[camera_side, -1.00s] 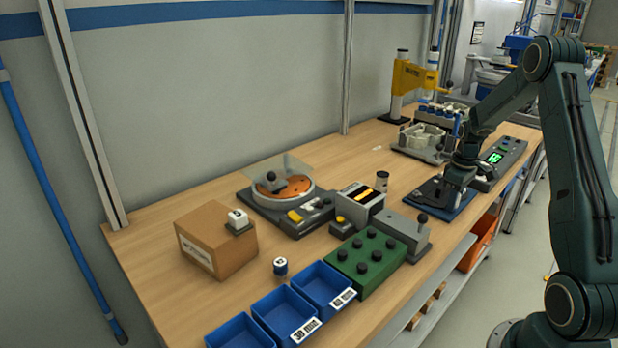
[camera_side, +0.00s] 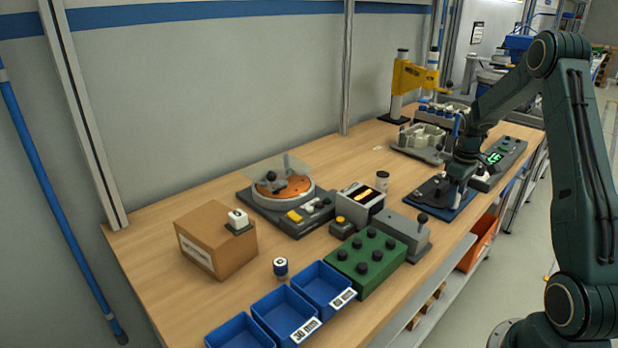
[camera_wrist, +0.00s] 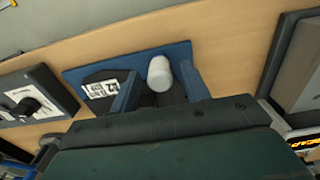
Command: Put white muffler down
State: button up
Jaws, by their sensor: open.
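The white muffler (camera_wrist: 159,72) is a small pale cylinder in the wrist view. It is at a dark fixture on a blue base plate (camera_wrist: 180,51). My gripper (camera_wrist: 158,84) is open, with one blue finger on each side of the muffler. The left finger is close to it; I cannot tell whether either finger touches it. In the side view my gripper (camera_side: 456,192) is low over the same blue plate (camera_side: 466,206), and the muffler cannot be made out clearly there.
A grey unit with a green display (camera_side: 494,157) stands close behind my gripper. A grey fixture (camera_side: 423,143) stands to its upper left, and a grey box with a black knob (camera_side: 404,232) to its lower left. Bare wood lies left of the plate.

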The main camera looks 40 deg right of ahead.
notch_tip(320, 180, up, 10)
jog(key=shift+r, duration=0.15)
dwell(0.3)
dwell(0.5)
